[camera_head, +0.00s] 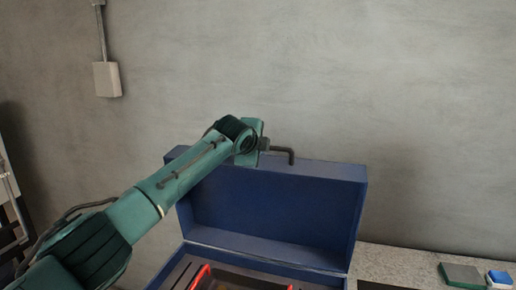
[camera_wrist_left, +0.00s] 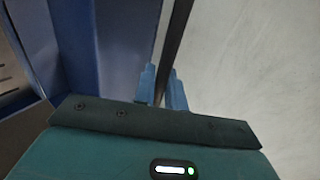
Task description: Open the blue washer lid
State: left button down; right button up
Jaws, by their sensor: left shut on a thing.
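The blue lid (camera_head: 275,215) stands raised, roughly upright, at the back of an open blue box (camera_head: 265,264). A dark bent handle (camera_head: 285,150) shows at the lid's top edge. My left gripper (camera_head: 262,145) is at that top edge, shut on the handle. In the left wrist view, the fingers of my left gripper (camera_wrist_left: 164,88) close around the dark bar of the handle (camera_wrist_left: 174,40), with the blue lid (camera_wrist_left: 75,45) to its left. My arm hides the lid's upper left part. My right gripper is not in view.
A red-edged item (camera_head: 200,278) shows in the box at the bottom edge. A grey speckled counter (camera_head: 400,262) lies to the right, with a green block (camera_head: 462,275) and a blue-and-white item (camera_head: 499,279). A bare grey wall (camera_head: 420,120) stands behind.

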pick_arm(q)
jog(key=c, duration=1.5)
grip_release()
jog(key=shift+c, duration=0.2)
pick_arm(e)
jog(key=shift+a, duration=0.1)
pick_arm(q)
jog(key=shift+s+a, duration=0.1)
jog(key=shift+s, duration=0.05)
jog(key=shift+s+r, duration=0.1)
jog(key=shift+s, duration=0.1)
jog(key=b+v, duration=0.4)
jog(key=v, duration=0.8)
jog(key=shift+s, duration=0.25)
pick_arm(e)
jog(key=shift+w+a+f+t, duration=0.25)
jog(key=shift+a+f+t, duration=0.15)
pick_arm(q)
jog(key=shift+a, duration=0.1)
